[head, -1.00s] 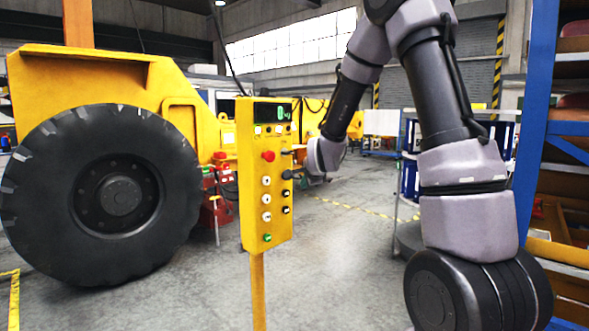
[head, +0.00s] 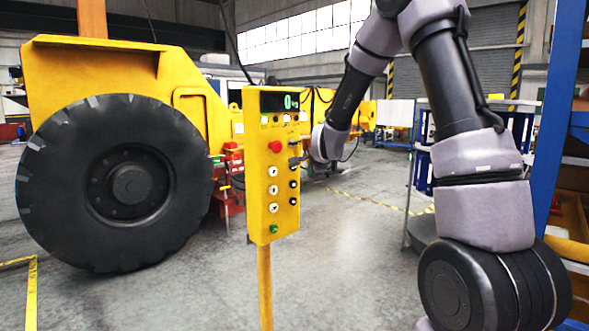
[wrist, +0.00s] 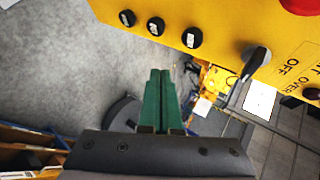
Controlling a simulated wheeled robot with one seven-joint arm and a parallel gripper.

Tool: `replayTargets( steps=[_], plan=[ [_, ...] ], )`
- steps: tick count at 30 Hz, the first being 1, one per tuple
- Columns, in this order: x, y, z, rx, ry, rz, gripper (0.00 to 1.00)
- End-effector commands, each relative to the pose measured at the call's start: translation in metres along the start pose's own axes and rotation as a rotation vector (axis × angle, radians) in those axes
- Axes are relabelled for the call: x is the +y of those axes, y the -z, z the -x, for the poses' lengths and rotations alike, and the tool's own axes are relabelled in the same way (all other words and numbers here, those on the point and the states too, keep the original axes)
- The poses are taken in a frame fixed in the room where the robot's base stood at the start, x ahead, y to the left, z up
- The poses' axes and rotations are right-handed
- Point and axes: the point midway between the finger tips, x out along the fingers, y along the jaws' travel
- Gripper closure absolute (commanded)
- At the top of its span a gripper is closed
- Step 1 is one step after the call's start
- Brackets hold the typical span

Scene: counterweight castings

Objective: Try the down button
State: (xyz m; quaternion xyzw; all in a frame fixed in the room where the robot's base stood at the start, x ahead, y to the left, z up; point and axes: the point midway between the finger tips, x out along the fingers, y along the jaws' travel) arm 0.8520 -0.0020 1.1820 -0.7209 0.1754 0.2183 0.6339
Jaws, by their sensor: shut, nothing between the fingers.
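The yellow control box (head: 262,110) stands on a yellow post at the middle of the head view. A red mushroom button (head: 275,146) sits above a column of three white-faced buttons, the lowest here (head: 274,207), with a green button (head: 274,229) below. Their symbols are too small to read surely. In the wrist view my gripper's green fingers (wrist: 160,75) are together and empty, below the box face (wrist: 225,25) and apart from several dark-rimmed buttons (wrist: 155,26) and a black selector knob (wrist: 256,62).
A big black tyre (head: 60,190) on a yellow machine (head: 100,65) fills the left. A blue shelf rack (head: 553,120) stands at the right. Red stands (head: 228,195) are behind the box. Grey floor (head: 350,260) is open between the box and my arm.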

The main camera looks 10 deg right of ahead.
Motion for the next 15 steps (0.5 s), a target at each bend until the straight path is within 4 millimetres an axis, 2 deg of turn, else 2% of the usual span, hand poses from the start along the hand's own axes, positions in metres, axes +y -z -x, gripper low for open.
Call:
replayTargets(
  steps=[6, 15],
  plan=[
    [-0.015, -0.015, -0.02, -0.001, 0.001, 0.001, 1.0],
    [-0.023, -0.024, -0.032, -0.001, 0.001, 0.0, 1.0]
  ],
)
